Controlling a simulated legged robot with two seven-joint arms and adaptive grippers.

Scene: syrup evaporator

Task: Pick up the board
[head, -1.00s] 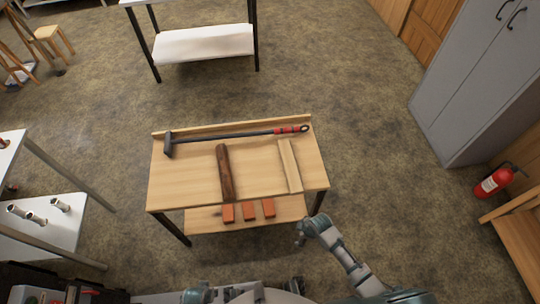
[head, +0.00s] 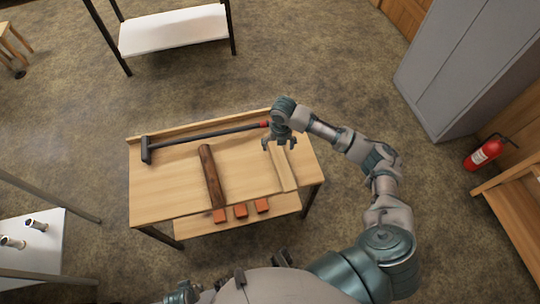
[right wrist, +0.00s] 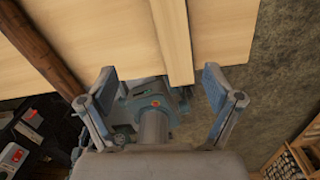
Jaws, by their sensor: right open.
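The board (head: 282,166) is a pale, narrow wooden plank lying flat near the right end of the wooden table, running front to back. In the right wrist view the board (right wrist: 172,40) points down between my fingers. My right gripper (head: 280,145) is over the far part of the board, which it partly hides. Its fingers (right wrist: 158,75) are spread wide, with nothing between them; no contact with the board shows. A small teal and grey part at the bottom edge of the head view may belong to my left arm; its fingers cannot be made out.
A long-handled hammer (head: 205,136) lies along the back edge. Several orange blocks (head: 240,211) sit on the lower shelf. A fire extinguisher (head: 484,154) and grey cabinet (head: 455,70) stand right.

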